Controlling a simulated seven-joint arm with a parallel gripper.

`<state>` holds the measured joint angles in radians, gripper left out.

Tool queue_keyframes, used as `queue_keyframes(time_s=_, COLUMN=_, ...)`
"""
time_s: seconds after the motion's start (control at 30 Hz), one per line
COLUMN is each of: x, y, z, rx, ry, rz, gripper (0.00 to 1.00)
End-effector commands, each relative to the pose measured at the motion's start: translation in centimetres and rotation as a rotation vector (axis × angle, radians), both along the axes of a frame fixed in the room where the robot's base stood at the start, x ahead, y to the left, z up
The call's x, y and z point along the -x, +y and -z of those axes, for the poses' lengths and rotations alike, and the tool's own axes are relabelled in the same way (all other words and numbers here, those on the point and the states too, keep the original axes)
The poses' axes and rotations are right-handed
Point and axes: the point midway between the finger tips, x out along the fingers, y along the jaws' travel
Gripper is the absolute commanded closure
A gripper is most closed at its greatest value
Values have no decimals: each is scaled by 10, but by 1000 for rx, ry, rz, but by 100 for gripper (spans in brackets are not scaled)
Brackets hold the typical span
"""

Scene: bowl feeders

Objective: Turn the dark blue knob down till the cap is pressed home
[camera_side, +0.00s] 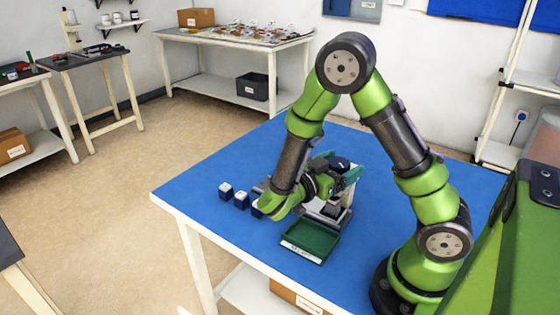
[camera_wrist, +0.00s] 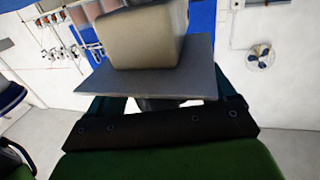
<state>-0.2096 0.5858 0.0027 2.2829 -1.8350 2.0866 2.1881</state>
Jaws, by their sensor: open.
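The press (camera_side: 352,177) is a teal and grey device on the blue table, partly hidden behind my arm. A dark blue knob (camera_side: 340,163) shows at its top, just right of my wrist. The cap under the press cannot be made out. In the wrist view a pale grey block shape (camera_wrist: 150,38) stands above a dark grey plate (camera_wrist: 190,70); I cannot tell what they belong to.
Dark blue blocks with white tops (camera_side: 225,191) stand in a row at the table's left. A green tray (camera_side: 310,242) lies in front of the press. The blue table (camera_side: 200,172) is bare behind the row. Side benches stand well away.

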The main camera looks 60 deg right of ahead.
Motion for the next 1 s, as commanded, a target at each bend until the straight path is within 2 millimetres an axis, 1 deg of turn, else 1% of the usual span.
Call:
queue_keyframes(time_s=0.1, x=2, y=-6, z=0, rx=-1, ry=-1, rz=0, gripper=16)
queue_keyframes(time_s=0.37, x=2, y=-7, z=0, rx=-1, ry=0, rz=-1, gripper=16)
queue_keyframes(time_s=0.4, x=2, y=-7, z=0, rx=-1, ry=0, rz=-1, gripper=19)
queue_keyframes(time_s=0.47, x=2, y=-7, z=0, rx=-1, ry=0, rz=-1, gripper=29)
queue_keyframes(time_s=0.7, x=2, y=-7, z=0, rx=-1, ry=0, rz=-1, gripper=65)
queue_keyframes(time_s=0.73, x=2, y=-7, z=0, rx=0, ry=0, rz=-1, gripper=68)
queue_keyframes(time_s=1.0, x=2, y=-6, z=0, rx=1, ry=1, rz=32, gripper=68)
